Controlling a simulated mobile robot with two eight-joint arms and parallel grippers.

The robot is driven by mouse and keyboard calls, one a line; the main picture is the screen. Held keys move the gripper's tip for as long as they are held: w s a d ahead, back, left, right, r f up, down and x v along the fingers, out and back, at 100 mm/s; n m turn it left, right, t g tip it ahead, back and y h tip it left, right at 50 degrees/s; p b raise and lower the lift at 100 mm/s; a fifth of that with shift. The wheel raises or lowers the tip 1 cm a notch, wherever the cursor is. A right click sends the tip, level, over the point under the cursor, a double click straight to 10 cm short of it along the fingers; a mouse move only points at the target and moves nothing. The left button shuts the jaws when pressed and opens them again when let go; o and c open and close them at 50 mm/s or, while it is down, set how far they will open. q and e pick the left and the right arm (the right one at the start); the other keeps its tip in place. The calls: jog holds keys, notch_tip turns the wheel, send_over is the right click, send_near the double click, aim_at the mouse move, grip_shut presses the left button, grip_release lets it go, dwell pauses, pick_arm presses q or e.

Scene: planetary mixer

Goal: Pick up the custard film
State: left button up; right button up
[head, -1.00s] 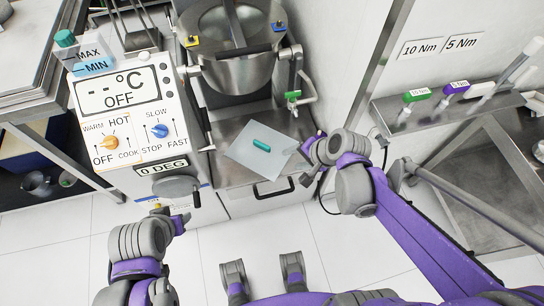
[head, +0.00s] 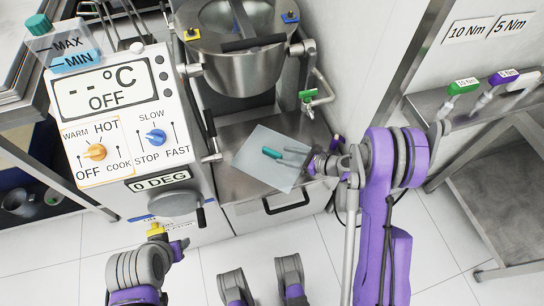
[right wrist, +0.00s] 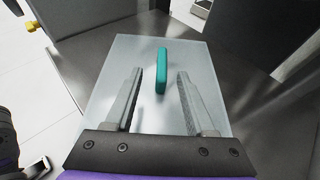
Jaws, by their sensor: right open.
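The custard film (head: 258,168) looks like a translucent pale square sheet, lying flat on the steel surface below the mixer bowl. A teal bar (head: 271,153) sits at its middle. In the right wrist view the film (right wrist: 122,65) lies beneath my right gripper (right wrist: 160,73), with the teal bar (right wrist: 162,60) upright in the picture between and just beyond the two fingers. In the head view my right gripper (head: 287,157) is open and comes in from the right over the sheet, apart from the bar. My left gripper (head: 182,246) is low left, its jaws unclear.
The mixer bowl (head: 243,70) stands behind the steel surface. The control panel (head: 118,115) is at the left. A green-handled tap (head: 308,97) is near the right wall. A shelf (head: 440,103) with labelled tools is at the right.

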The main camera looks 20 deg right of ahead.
aim_at(271, 156)
jog(key=x, duration=0.7)
jog(key=shift+w+d+f+b, duration=0.1)
jog(key=shift+w+f+b, duration=0.1)
jog(key=shift+f+b, duration=0.25)
grip_shut()
